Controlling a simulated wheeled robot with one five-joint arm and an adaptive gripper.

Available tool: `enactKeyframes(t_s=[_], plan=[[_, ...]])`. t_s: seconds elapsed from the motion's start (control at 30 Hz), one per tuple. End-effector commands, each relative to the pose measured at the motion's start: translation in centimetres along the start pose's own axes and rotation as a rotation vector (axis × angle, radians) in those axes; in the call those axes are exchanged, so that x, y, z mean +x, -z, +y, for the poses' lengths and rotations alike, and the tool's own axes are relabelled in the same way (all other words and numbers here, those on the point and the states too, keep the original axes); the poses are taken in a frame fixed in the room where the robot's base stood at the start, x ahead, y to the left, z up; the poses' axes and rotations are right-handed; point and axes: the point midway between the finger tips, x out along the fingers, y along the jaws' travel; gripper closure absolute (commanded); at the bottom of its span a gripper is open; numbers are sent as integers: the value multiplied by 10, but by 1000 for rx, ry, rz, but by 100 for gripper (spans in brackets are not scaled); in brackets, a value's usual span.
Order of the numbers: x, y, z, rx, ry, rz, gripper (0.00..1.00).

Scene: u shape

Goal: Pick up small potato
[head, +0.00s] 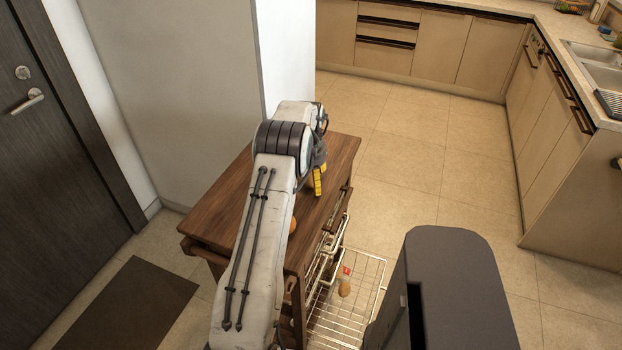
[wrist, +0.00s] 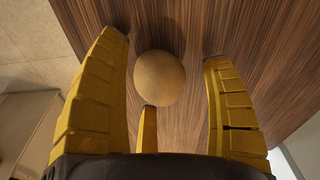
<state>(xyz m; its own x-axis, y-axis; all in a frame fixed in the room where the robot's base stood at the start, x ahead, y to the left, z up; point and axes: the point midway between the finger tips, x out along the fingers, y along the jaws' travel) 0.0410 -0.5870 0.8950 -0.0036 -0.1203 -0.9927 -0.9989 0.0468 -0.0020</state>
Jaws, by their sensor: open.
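The small potato (wrist: 160,78) is a round, light-brown thing on the wooden top of a cart (wrist: 198,24). In the wrist view it lies between the yellow fingers of my gripper (wrist: 166,50), close to the tip of the short middle finger. My gripper is open, with gaps to both outer fingers. In the head view, a small edge of a brown thing, likely this potato (head: 293,226), shows beside my arm, which hides the rest. My gripper (head: 319,180) shows there over the cart top (head: 215,215), partly hidden by its own wrist.
A wire basket (head: 372,283) sticks out of the cart's right side, with a brownish item (head: 345,287) and a small red-marked item (head: 346,270) in it. A white wall stands behind the cart, a dark door (head: 50,120) at left. Tiled floor (head: 440,155) is clear towards the kitchen cabinets.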

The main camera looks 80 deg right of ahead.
Motion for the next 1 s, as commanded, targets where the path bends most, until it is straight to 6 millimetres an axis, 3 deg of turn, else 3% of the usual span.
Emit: enactKeyframes(t_s=[0.2, 0.9, 1.0], plan=[[0, 0, 0, 0, 0, 0, 24], [0, 0, 0, 0, 0, 0, 86], [0, 0, 0, 0, 0, 0, 86]])
